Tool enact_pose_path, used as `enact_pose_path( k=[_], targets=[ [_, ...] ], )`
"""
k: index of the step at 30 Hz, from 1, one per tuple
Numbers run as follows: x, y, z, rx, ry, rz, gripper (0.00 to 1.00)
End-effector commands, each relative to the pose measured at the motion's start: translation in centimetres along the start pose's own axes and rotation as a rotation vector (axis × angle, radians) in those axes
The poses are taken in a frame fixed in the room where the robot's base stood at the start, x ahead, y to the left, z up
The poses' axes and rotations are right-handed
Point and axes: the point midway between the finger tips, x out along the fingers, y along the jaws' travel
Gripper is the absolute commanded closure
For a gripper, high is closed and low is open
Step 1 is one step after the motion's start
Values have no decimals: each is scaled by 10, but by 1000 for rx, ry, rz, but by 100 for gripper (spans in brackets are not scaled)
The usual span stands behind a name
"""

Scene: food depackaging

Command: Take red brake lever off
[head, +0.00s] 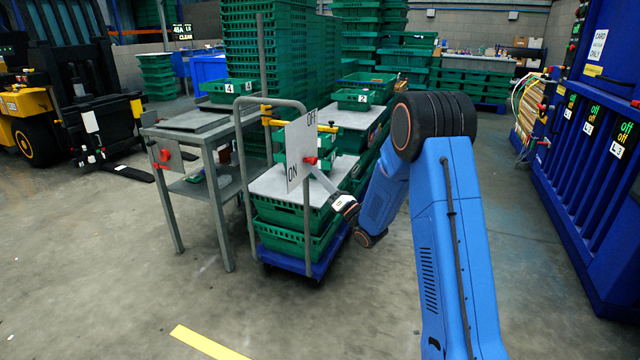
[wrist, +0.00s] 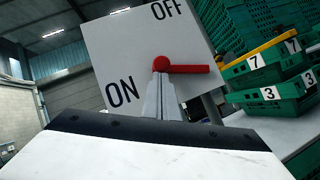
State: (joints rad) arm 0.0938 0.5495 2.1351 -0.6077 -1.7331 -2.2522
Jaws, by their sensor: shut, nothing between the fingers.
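The red brake lever (wrist: 190,69) is on a white plate (wrist: 130,45) marked ON and OFF. In the head view the red part (head: 311,161) shows small on the plate (head: 298,150), at the trolley's handle frame. My gripper (wrist: 160,78) is shut and empty, its fingertips just below the ball and overlapping it in view. In the head view my gripper (head: 315,174) reaches the plate from the right. I cannot tell whether it touches the lever.
The trolley (head: 290,262) has a blue base and carries green crates (head: 290,233). A grey metal table (head: 200,132) with another red knob (head: 164,155) stands at its left. Stacked green crates rise behind. A blue cabinet (head: 590,170) is at right. The front floor is clear.

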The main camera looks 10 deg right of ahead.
Motion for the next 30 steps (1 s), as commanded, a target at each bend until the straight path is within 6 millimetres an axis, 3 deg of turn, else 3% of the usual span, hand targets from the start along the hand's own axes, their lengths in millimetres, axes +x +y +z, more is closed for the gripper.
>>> enact_pose_path(
  k=[30],
  targets=[
    [7,7,9,95,1,-67,100]
  ],
)
